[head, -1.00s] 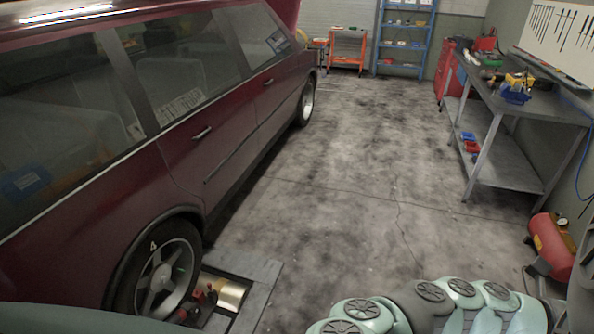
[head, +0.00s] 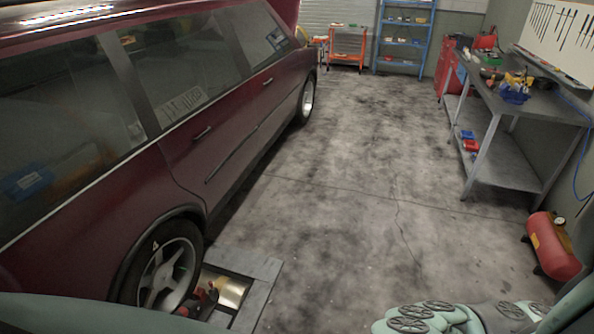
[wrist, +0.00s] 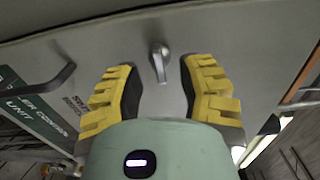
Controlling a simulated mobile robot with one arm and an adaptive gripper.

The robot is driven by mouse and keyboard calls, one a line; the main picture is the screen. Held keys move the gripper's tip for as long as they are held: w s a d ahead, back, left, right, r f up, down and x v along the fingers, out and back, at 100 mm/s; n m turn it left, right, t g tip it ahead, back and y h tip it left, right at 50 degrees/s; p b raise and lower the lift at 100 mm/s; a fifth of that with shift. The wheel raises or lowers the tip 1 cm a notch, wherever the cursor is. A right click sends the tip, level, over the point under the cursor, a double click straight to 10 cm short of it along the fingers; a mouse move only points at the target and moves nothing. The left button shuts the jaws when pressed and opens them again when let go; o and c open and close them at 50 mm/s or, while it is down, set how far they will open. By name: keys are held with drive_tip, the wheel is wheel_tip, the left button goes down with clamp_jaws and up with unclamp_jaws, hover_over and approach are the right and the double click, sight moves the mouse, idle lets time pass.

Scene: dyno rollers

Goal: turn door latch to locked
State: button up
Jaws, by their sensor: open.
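In the wrist view a small metal latch lever (wrist: 158,62) stands out from a pale grey door panel (wrist: 235,35). Its free end points down toward my gripper. My gripper (wrist: 159,78) has yellow ridged fingers spread apart, one on each side of the lever. The lever appears between the fingertips, with a visible gap on both sides. I cannot tell its exact depth from the fingers. The latch, door panel and gripper are not in the head view; only parts of my arm show at its lower right.
A dark bar handle (wrist: 50,82) and a green label (wrist: 40,110) are on the panel's left side. In the head view a maroon car (head: 230,130) fills the left, a workbench (head: 500,185) and red compressor (head: 552,245) stand right. The middle floor is clear.

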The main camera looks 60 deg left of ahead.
drive_tip(key=p+x, duration=0.2)
drive_tip(key=shift+w+r+p, duration=0.15)
drive_tip(key=shift+w+p, duration=0.05)
drive_tip(key=shift+p, duration=0.2)
drive_tip(key=shift+d, duration=0.15)
drive_tip(key=shift+o, duration=0.4)
clamp_jaws()
drive_tip(key=shift+f, duration=0.25)
